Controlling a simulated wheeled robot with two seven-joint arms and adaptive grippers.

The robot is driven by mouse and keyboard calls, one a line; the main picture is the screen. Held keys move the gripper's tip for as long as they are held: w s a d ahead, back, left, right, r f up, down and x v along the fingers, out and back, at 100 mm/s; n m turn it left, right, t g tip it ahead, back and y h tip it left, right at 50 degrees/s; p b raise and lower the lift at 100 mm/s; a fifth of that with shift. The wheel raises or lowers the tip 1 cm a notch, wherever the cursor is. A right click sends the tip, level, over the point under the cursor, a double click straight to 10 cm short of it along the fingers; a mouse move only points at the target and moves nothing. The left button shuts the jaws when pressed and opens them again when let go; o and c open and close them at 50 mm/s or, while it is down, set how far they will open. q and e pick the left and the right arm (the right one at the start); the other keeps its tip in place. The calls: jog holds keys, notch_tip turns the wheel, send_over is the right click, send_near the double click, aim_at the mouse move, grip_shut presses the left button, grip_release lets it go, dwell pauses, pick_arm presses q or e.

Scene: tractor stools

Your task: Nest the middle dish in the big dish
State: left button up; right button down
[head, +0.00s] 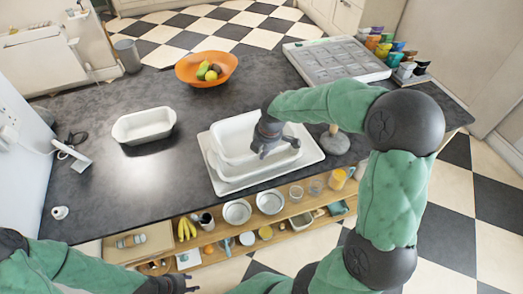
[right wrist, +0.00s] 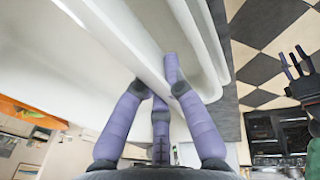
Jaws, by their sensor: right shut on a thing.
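The middle dish (head: 240,130), white and rectangular, is at the centre of the counter, over or inside the white big dish (head: 235,173). Their walls overlap, so I cannot tell whether it is fully seated. My right gripper (head: 272,148) is shut on the middle dish's rim near its right end. In the right wrist view, the right gripper (right wrist: 165,85) has the white wall (right wrist: 125,40) between its fingers. My left gripper (right wrist: 293,62) is open and empty at the right of the right wrist view, away from the dishes.
A smaller white dish (head: 144,125) stands apart on the left. A white tray (head: 316,155) lies under the dishes. An orange fruit bowl (head: 206,69) is behind, and a grey stone-like object (head: 334,141) is close on the right.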

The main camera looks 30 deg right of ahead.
jog(key=shift+s+b+x, duration=0.2)
jog(key=shift+b+x, duration=0.65)
jog(key=shift+x, duration=0.45)
jog(key=shift+s+b+x, duration=0.25)
jog(key=shift+b+x, duration=0.6)
jog(key=shift+x, duration=0.45)
dwell(1.6)
jog(key=shift+d+f, duration=0.1)
jog(key=shift+d, duration=0.15)
jog(key=c, duration=1.2)
grip_release()
jog(key=shift+c, duration=0.2)
jog(key=shift+s+a+f, duration=0.15)
jog(key=shift+s+f, duration=0.05)
jog(key=shift+s, duration=0.05)
jog(key=a+v, duration=0.1)
jog(key=v, duration=1.1)
jog(key=shift+w+d+r, duration=0.25)
jog(key=shift+d+r, duration=0.05)
jog(key=shift+d, duration=0.2)
